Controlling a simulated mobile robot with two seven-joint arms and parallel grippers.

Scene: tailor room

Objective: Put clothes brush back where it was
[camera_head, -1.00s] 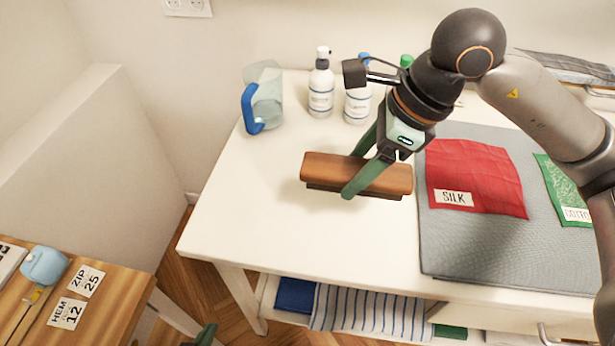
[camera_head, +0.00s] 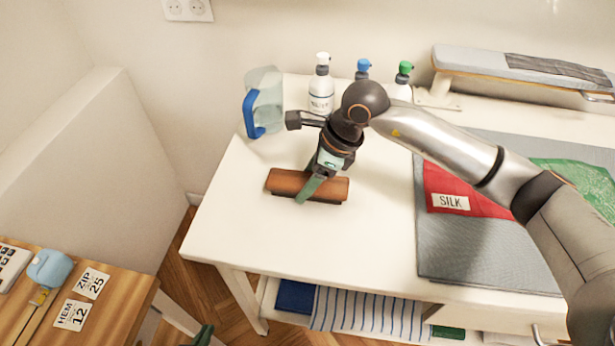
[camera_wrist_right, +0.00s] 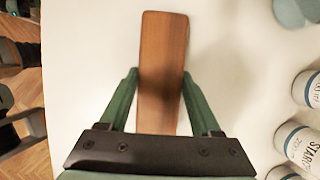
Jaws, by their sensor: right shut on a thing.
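The clothes brush (camera_head: 285,182) has a brown wooden back and a dark underside. It is level, over the left part of the white table (camera_head: 235,215), at or just above its top; I cannot tell if it touches. My right gripper (camera_head: 310,187) is shut across the brush's middle from above. In the right wrist view the brush (camera_wrist_right: 163,40) lies lengthwise between the green fingers of this gripper (camera_wrist_right: 160,85). A green tip of my left gripper (camera_head: 204,335) shows at the bottom edge, below the table; its jaws are not clear.
A clear jug with a blue handle (camera_head: 252,113) and several pump bottles (camera_head: 321,90) stand behind the brush. A grey mat (camera_head: 440,245) with red and green fabrics is to the right. The table front left is clear.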

